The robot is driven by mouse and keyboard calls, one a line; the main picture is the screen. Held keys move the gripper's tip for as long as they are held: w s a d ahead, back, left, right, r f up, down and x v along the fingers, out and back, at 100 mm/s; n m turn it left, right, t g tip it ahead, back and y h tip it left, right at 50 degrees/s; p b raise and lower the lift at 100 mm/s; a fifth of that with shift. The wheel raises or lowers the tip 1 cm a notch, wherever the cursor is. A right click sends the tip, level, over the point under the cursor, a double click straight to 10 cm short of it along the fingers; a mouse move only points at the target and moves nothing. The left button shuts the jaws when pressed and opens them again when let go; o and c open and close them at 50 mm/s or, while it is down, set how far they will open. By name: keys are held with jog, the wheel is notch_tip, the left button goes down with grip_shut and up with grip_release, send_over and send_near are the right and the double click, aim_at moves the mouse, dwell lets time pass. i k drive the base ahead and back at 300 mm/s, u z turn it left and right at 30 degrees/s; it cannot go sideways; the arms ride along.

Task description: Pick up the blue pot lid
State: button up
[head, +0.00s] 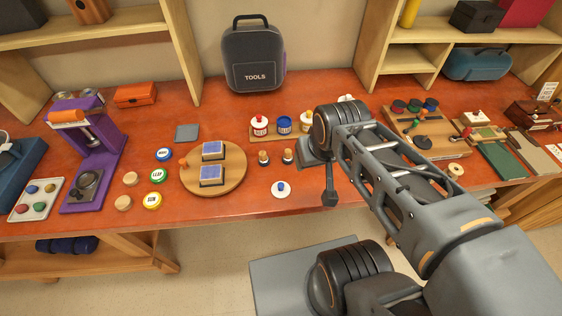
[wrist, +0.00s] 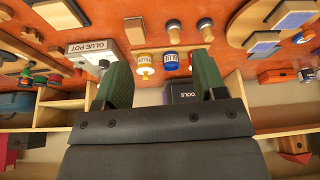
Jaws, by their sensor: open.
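In the head view, a round white lid with a blue knob (head: 281,188) lies on the bench near its front edge. I cannot tell for certain which is the blue pot lid. My gripper (head: 320,172) is above the bench, right of the white lid and apart from it. In the wrist view my gripper (wrist: 163,75) is open, with nothing between its green-padded fingers; neither candidate is clear there.
A round wooden board (head: 240,180) with blue panels is left. A wooden board of parts (head: 430,145) is right. Bare bench surrounds the lid.

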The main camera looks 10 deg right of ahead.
aim_at(280, 190)
jog(key=k, duration=1.1)
jog(key=u, duration=0.75)
jog(key=i, duration=1)
jog(key=z, duration=0.6)
